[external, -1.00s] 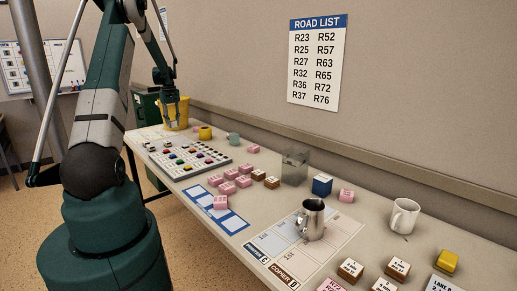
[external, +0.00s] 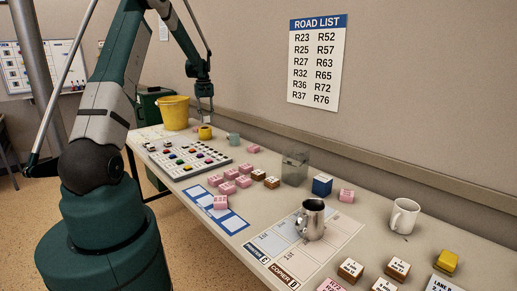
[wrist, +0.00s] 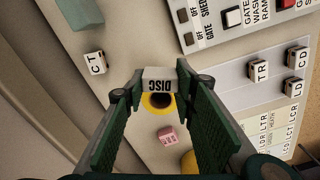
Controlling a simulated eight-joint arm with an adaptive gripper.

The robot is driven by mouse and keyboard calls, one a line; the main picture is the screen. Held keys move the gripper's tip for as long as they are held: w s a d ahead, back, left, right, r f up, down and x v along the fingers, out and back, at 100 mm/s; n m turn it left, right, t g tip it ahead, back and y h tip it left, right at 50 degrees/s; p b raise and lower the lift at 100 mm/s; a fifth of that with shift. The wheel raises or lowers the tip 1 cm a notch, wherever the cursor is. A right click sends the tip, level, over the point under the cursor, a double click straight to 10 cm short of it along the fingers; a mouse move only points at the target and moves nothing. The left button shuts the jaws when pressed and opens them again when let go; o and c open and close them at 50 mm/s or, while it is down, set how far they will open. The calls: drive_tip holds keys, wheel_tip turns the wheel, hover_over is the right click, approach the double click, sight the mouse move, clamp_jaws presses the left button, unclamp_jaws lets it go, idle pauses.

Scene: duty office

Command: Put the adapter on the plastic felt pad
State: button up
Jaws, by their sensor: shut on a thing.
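My gripper (external: 205,108) is at the far end of the table, above the yellow mug. In the wrist view (wrist: 160,85) its fingers are shut on a small white block marked DISC (wrist: 160,86). The block hangs above the yellow mug (wrist: 158,102), which also shows in the external view (external: 205,133). I cannot make out anything that is clearly an adapter or a plastic felt pad.
A yellow bucket (external: 175,113) stands at the far end. A glass container (external: 295,168), a metal jug (external: 311,219) and a white mug (external: 404,215) stand nearer.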

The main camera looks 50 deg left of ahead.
drive_tip(key=w+d+r+m+p, duration=0.1)
drive_tip(key=w+d+r+m, duration=0.35)
drive_tip(key=d, duration=1.05)
drive_tip(key=w+d+r+m+p, duration=0.1)
drive_tip(key=w+d, duration=0.6)
drive_tip(key=d, duration=0.8)
drive_tip(key=w+d+r+m+p, duration=0.1)
drive_tip(key=w+d+r+m, duration=0.3)
drive_tip(key=d, duration=1.1)
drive_tip(key=d+m, duration=0.3)
drive_tip(key=d, duration=2.8)
drive_tip(key=m+b, duration=0.1)
hover_over(450, 256)
wheel_tip(450, 256, down, 9)
drive_tip(key=shift+f, duration=0.15)
drive_tip(key=shift+f, duration=3.15)
